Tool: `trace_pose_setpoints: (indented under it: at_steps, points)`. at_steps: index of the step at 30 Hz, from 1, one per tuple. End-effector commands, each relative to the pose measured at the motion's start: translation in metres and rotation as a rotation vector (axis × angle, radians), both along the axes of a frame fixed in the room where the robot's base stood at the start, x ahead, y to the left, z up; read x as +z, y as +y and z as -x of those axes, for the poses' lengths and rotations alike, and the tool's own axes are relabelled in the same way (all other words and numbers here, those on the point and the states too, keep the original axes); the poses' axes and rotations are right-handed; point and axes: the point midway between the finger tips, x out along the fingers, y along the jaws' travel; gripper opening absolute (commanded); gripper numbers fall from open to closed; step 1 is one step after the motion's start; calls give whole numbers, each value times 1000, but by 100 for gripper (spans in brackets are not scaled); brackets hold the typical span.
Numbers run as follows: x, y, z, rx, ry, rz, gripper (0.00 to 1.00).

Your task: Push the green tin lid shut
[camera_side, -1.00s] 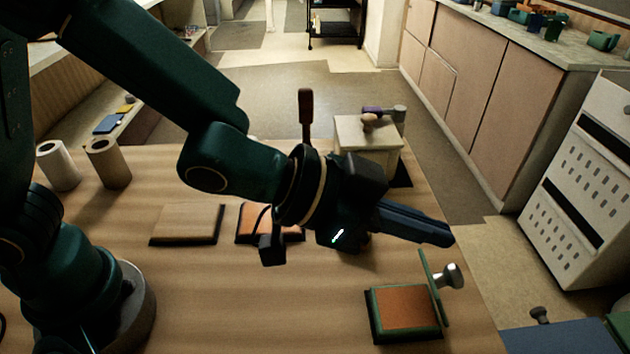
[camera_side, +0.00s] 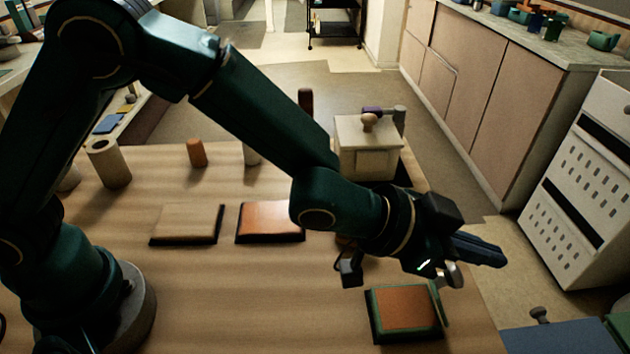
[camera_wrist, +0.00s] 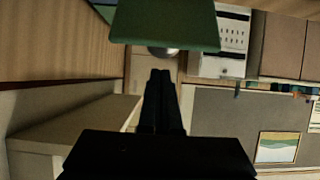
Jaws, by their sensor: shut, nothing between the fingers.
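The green tin (camera_side: 374,314) sits near the front right of the table, showing an orange-brown inside. Its green lid (camera_side: 443,305) stands up open along the tin's right edge, with its upper part hidden behind my wrist. The lid's metal knob (camera_side: 453,276) shows just below my gripper (camera_side: 502,254). My gripper is shut and empty, its fingers reaching out to the right past the lid. In the wrist view the green lid (camera_wrist: 165,24) fills the top, with the knob (camera_wrist: 163,51) just beyond my fingertips (camera_wrist: 160,74). I cannot tell whether they touch.
A beige box with a knob (camera_side: 365,150) stands behind my gripper. A tan block (camera_side: 187,223) and an orange-topped block (camera_side: 270,220) lie left of it. An orange cylinder (camera_side: 197,153) and a pale roll (camera_side: 108,163) stand further back. The table left of the tin is clear.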

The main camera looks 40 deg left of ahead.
Motion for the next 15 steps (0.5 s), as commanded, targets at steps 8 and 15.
trace_pose_setpoints:
  at_steps: [8,15]
  points:
    - [-9,15,14,2,1,-1,0]
    - [-12,21,20,2,0,0,0]
